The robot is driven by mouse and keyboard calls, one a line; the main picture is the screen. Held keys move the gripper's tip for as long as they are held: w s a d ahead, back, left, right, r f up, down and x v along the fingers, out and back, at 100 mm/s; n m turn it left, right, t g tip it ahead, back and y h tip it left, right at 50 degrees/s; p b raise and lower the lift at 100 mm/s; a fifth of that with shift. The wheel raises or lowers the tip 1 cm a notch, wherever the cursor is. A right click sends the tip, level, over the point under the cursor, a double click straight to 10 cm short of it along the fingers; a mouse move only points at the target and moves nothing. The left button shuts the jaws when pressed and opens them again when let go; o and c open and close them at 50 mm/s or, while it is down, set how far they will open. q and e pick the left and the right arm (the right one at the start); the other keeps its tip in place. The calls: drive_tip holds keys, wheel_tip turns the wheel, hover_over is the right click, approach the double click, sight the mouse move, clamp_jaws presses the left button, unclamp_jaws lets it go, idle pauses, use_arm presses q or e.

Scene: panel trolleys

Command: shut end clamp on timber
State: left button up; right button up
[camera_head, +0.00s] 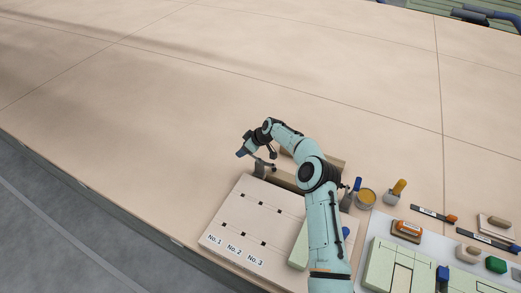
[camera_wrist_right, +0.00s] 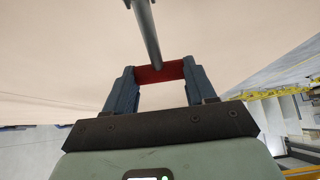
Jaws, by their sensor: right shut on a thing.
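My right gripper (camera_head: 243,153) is at the far left end of my arm, above the board's back edge. In the right wrist view, its two dark blue fingers (camera_wrist_right: 160,82) are shut on a red grip (camera_wrist_right: 160,72), with a grey metal bar (camera_wrist_right: 147,30) running up from it. In the head view, a small grey metal end clamp (camera_head: 262,167) stands beside the gripper. A brown timber (camera_head: 284,180) lies to its right along the board's back edge, partly hidden by my arm. My left gripper is not in view.
A pale board (camera_head: 255,215) marked No. 1, No. 2 and No. 3 lies in front. To the right are a round tin (camera_head: 366,198), an orange-handled tool (camera_head: 399,188) and a grey mat (camera_head: 440,250) with several tools. The table behind and left is clear.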

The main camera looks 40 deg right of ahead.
drive_tip(key=shift+f, duration=0.25)
drive_tip(key=shift+f, duration=0.15)
drive_tip(key=o, duration=0.9)
drive_tip(key=shift+f, duration=0.15)
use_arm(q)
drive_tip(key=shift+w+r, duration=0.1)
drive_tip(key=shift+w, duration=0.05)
use_arm(e)
drive_tip(key=shift+o, duration=0.2)
drive_tip(key=shift+s+d+r, duration=0.2)
drive_tip(key=shift+s+r, duration=0.1)
drive_tip(key=shift+r, duration=0.25)
drive_tip(key=shift+b+v, duration=0.55)
drive_tip(key=shift+v, duration=0.45)
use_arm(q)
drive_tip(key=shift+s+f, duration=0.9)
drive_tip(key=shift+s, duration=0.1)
use_arm(e)
drive_tip(key=shift+s+r, duration=0.2)
drive_tip(key=shift+r, duration=0.2)
